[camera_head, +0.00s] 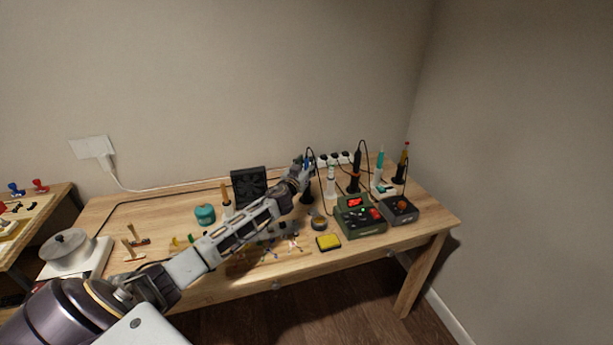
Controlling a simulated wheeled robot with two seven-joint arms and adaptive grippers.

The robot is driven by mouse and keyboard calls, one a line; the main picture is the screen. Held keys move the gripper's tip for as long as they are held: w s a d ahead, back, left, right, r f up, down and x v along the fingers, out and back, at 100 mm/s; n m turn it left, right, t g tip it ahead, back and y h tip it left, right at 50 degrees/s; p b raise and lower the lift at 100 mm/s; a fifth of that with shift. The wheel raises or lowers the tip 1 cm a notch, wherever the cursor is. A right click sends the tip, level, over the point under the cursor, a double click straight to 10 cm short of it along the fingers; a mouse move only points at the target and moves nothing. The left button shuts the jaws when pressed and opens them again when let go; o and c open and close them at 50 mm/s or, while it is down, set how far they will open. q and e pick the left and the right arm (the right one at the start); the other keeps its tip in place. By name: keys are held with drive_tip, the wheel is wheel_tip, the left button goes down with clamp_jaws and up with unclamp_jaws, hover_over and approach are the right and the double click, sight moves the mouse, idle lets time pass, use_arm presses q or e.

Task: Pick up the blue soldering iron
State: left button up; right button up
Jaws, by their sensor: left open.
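The blue soldering iron (308,165) stands upright at the back middle of the workbench, partly hidden by my gripper. Its dark stand (307,196) shows just below my gripper. My left gripper (303,171) reaches in from the left and is open at the iron's handle. The fingers are small in the view, and I cannot tell whether they touch the iron. My right gripper is not in view.
A green soldering station (361,222), a yellow sponge (328,241) and a black fan box (248,184) are nearby. Cables loop behind.

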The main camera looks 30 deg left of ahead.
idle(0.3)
use_arm(q)
clamp_jaws()
drive_tip(key=shift+r, duration=0.1)
drive_tip(key=shift+r+p, duration=0.3)
drive_tip(key=shift+r, duration=0.55)
wheel_tip(320, 180, up, 7)
drive_tip(key=shift+r+p, duration=0.2)
drive_tip(key=shift+p, duration=0.5)
drive_tip(key=shift+r, duration=0.35)
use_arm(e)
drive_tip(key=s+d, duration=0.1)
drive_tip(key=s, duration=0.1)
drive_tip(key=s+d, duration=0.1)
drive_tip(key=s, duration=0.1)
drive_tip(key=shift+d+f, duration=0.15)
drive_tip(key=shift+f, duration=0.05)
